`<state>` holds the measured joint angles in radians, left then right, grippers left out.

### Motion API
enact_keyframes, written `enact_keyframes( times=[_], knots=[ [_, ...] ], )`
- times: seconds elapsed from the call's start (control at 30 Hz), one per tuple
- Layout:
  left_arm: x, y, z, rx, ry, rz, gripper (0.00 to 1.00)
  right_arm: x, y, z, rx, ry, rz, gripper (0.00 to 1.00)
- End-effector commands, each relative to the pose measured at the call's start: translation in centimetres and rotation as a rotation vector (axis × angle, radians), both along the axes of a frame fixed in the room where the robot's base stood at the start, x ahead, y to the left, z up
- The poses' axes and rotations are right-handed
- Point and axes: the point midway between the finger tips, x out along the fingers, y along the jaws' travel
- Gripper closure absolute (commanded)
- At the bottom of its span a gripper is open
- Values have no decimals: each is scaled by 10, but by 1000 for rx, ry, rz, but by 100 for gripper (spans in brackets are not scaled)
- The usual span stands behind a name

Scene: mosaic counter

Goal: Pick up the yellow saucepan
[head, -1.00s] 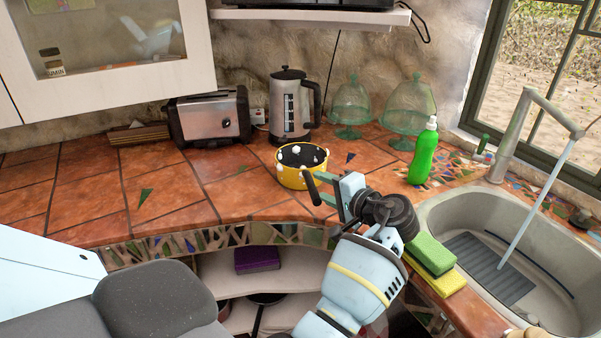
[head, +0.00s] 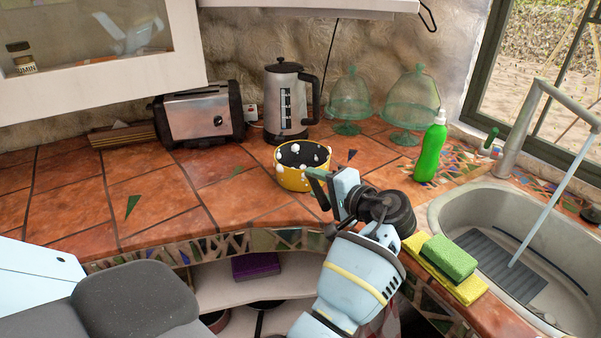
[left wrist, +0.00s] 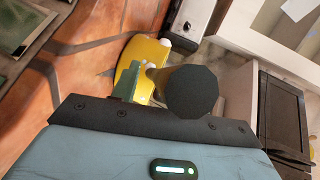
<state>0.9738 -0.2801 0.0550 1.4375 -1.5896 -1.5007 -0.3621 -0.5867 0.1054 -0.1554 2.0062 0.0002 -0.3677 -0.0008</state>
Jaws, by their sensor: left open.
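The yellow saucepan (head: 291,180), with a dark inside and white knobs around its rim, stands upright on the tiled counter. My left gripper (head: 319,186) is open at the saucepan's front right side. In the left wrist view the yellow saucepan (left wrist: 146,52) shows behind a green finger. Its dark round handle (left wrist: 191,91) points towards the camera, close to that finger. In the head view the handle is mostly hidden by the gripper. I cannot tell whether the fingers touch it. My right gripper is not in view.
Behind are a toaster (head: 203,115), a kettle (head: 286,103) and glass cake domes (head: 408,103). The counter (head: 75,195) left of the saucepan is mostly clear.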

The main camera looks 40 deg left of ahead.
Motion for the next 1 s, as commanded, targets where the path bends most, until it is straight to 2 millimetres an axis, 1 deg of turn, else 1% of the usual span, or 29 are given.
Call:
enact_keyframes(
  times=[0.17,0.2,0.5,0.53,1.0],
  knots=[
    [0,0,1,0,-1,-1,56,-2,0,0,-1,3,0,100],
    [0,0,1,0,-1,-1,58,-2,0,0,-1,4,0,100],
    [0,0,0,0,0,-1,98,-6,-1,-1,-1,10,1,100],
    [0,0,0,0,0,-1,100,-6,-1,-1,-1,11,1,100],
    [0,0,3,4,-6,0,100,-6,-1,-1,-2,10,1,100]
  ],
)
